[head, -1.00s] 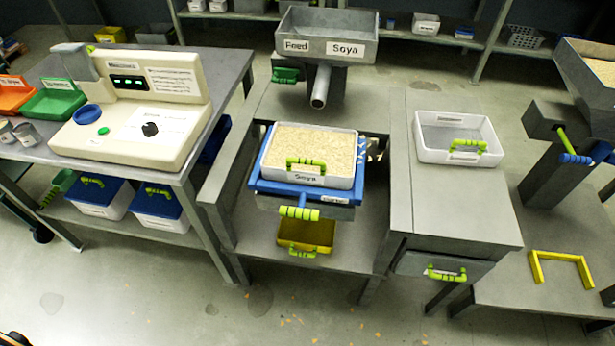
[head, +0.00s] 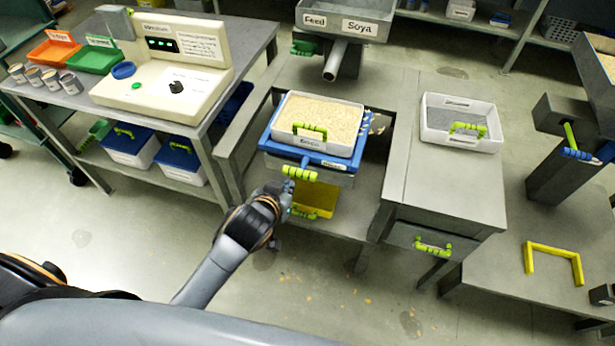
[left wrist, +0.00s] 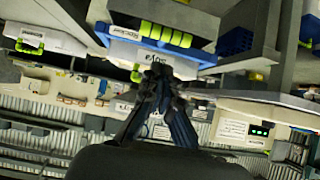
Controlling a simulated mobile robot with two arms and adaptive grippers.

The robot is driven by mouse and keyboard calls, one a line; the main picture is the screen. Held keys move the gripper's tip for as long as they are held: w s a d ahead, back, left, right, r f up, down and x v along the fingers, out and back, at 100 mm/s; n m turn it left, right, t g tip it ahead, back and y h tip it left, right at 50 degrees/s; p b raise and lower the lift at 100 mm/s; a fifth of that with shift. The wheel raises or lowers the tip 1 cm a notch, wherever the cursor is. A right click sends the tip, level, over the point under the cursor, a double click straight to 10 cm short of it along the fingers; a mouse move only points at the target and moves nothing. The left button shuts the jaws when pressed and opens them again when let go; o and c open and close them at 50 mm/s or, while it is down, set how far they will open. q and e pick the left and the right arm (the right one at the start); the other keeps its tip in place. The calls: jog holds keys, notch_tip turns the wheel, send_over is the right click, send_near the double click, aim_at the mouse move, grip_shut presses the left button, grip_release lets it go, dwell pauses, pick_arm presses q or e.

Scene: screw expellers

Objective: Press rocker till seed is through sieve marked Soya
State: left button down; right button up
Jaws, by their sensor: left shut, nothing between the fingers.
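The rocker (head: 262,141) is a blue frame with a yellow-green ribbed handle (head: 300,174) on its front. On it sits a white sieve tray (head: 318,146) full of pale seed (head: 318,118); its front label is small now. My left gripper (head: 287,190) is shut and empty, just below and left of the rocker handle. In the left wrist view, the shut fingertips (left wrist: 160,72) show near the ribbed handle (left wrist: 165,34), with "Rocker" and "Soya" labels close by. I cannot tell whether they touch the handle. My right gripper is out of view.
A yellow tray (head: 318,198) lies below the rocker. A grey hopper marked Feed and Soya (head: 340,22) stands behind. A white tray (head: 432,136) sits on the right bench. A cream machine (head: 160,95) and blue-lidded boxes (head: 130,134) are at left. The front floor is open.

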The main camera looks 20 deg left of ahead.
pick_arm(q)
notch_tip(320, 180, up, 3)
send_over(301, 174)
jog(key=s, duration=0.3)
notch_tip(301, 174, down, 5)
jog(key=f, duration=0.2)
jog(key=w+f, duration=0.1)
jog(key=shift+d+f, duration=0.3)
jog(key=shift+f, duration=0.45)
jog(key=f+b, duration=0.1)
jog(key=f, duration=0.1)
jog(key=f+b, duration=0.1)
jog(key=f, duration=0.1)
jog(key=f+b, duration=0.1)
jog(key=f, duration=0.1)
jog(key=shift+s, duration=0.3)
jog(key=shift+r, duration=0.2)
